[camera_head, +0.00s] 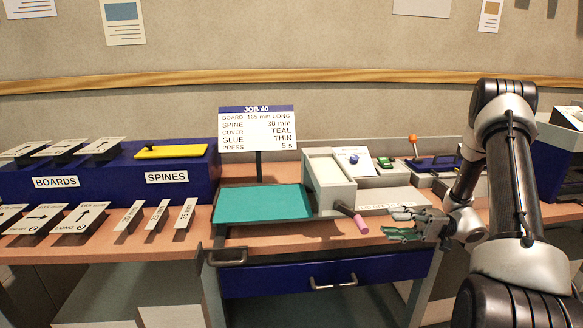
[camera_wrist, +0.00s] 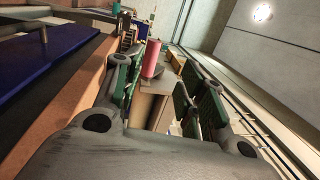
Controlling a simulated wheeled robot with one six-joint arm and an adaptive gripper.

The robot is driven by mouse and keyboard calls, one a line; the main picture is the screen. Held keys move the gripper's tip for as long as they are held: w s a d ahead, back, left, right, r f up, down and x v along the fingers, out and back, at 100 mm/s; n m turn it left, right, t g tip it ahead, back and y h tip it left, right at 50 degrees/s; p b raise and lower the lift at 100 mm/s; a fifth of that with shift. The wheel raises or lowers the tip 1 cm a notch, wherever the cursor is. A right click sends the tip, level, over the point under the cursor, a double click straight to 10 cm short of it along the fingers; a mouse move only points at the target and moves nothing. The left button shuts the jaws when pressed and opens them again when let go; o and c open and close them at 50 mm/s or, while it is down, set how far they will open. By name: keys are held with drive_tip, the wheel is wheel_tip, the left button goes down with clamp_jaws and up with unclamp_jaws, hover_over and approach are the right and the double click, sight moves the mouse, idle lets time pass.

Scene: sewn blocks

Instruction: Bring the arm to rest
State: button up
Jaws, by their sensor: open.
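My gripper (camera_head: 392,223) is in front of the bench's right part in the head view, with its fingers pointing left. In the wrist view its two green-padded fingers (camera_wrist: 160,82) stand apart with nothing held between them. A pink handle (camera_head: 350,216) on the grey box device lies a little left of the fingertips in the head view. In the wrist view a pink-red cylinder (camera_wrist: 152,60) shows beyond the gap between the fingers and appears clear of them. My arm reaches in from the right edge.
A teal board (camera_head: 262,203) lies on the bench left of the grey device (camera_head: 330,178). A blue drawer (camera_head: 325,275) is under the bench top.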

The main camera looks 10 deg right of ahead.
drive_tip(key=s+a+r+n+g+h, duration=0.1)
drive_tip(key=s+a+r+g+h, duration=0.3)
drive_tip(key=s+r+h, duration=0.65)
drive_tip(key=s+d+r+m+t+h, duration=0.1)
drive_tip(key=s+d+r+t+h, duration=0.4)
drive_tip(key=s+r+t+h, duration=0.2)
drive_tip(key=shift+s+d+r+t+h, duration=0.3)
drive_tip(key=shift+s+t+h, duration=0.25)
drive_tip(key=shift+t+h, duration=0.55)
